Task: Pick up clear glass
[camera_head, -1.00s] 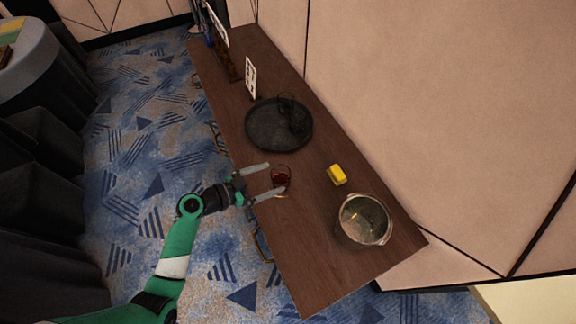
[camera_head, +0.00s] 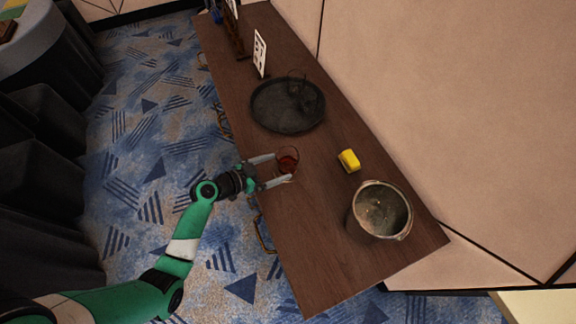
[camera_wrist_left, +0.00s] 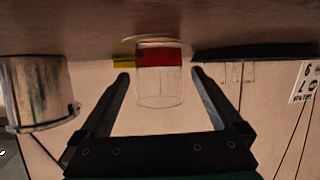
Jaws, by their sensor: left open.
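A clear glass (camera_head: 288,162) with dark red liquid in its lower part stands upright on the brown table (camera_head: 300,230), near its left edge. My left gripper (camera_head: 283,168) is open, with its fingers reaching in over the table edge to the glass. In the left wrist view, which is upside down, the glass (camera_wrist_left: 160,88) shows between the spread fingertips (camera_wrist_left: 160,76), with a gap on each side. My right gripper is not in view.
A round dark tray (camera_head: 275,122) with clear glassware (camera_head: 300,92) on it is behind the glass. A yellow block (camera_head: 349,160) and a metal bucket (camera_head: 382,212) are to the right. A white sign (camera_head: 260,54) stands farther back. Table between glass and bucket is clear.

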